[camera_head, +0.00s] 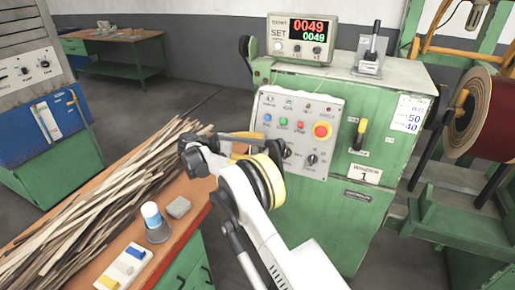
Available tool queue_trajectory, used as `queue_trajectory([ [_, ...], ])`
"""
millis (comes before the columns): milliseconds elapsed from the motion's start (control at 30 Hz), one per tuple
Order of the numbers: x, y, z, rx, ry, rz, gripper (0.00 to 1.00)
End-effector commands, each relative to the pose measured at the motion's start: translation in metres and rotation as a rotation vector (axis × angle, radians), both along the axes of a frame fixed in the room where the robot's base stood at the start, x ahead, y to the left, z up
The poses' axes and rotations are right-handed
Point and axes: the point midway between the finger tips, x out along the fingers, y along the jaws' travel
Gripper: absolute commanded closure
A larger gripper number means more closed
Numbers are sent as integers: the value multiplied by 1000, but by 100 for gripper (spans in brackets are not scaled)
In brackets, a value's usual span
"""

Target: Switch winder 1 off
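Winder 1 (345,225) is a green cabinet, with a white label (363,175) reading "WINDER 1" on its front. My white arm reaches up from the bottom in front of the cabinet.
A lit counter display (302,38) reading 0049 and a small lever box (370,60) stand on the cabinet. A large reel (490,115) is at right.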

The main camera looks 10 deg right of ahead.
Motion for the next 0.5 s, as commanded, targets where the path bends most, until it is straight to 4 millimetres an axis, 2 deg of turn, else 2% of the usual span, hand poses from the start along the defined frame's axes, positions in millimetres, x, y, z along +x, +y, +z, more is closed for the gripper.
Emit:
queue_trajectory([
  [133,0,2,0,0,0,0,41],
  [233,-1,11,3,0,0,1,41],
  [500,-7,66,17,1,0,2,41],
])
